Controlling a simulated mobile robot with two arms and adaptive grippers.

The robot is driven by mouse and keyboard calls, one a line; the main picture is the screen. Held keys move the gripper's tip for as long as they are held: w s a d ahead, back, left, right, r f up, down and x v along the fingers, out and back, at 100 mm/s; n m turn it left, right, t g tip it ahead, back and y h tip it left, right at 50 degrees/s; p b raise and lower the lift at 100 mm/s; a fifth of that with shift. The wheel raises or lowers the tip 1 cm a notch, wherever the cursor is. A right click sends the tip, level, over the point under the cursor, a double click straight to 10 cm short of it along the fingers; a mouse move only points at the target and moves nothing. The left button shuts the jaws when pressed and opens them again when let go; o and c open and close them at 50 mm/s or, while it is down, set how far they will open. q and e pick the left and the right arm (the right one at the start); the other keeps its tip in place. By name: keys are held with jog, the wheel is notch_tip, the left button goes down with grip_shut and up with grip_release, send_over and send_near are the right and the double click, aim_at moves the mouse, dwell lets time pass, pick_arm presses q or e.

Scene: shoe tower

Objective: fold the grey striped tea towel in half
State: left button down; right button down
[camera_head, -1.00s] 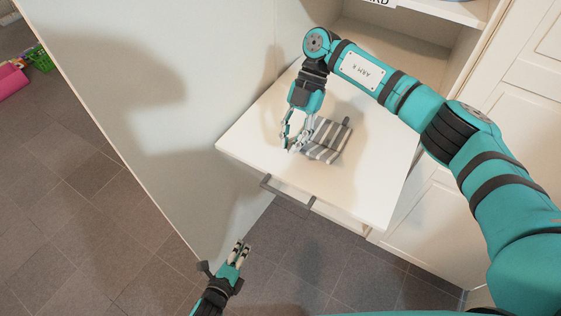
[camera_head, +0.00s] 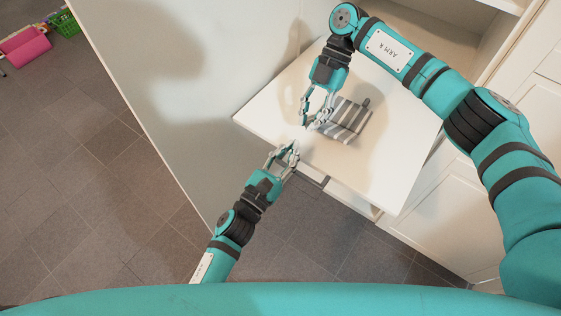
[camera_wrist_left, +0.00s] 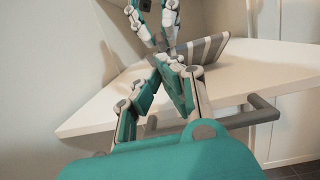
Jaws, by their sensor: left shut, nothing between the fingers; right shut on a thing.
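The grey and white striped tea towel (camera_head: 349,121) lies on the white surface, bunched in a small patch. It also shows in the left wrist view (camera_wrist_left: 207,48), where its near part rises in a tilted flap. My right gripper (camera_head: 313,124) is shut on the towel's left edge; the exact grip is hard to see. My left gripper (camera_head: 290,150) is shut and empty near the surface's front edge, left of and nearer than the towel, apart from it. In the left wrist view its fingers (camera_wrist_left: 163,64) come together just below my right gripper (camera_wrist_left: 158,35).
The white surface (camera_head: 385,170) is a pulled-out board or drawer top with a grey bar handle (camera_head: 312,174) on its front. A tall pale panel stands at left. White cupboard doors (camera_head: 510,100) are at right. The surface right of the towel is clear.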

pick_arm(q)
jog(key=shift+x, duration=1.6)
jog(key=shift+r, duration=0.2)
pick_arm(e)
jog(key=c, duration=1.3)
grip_release()
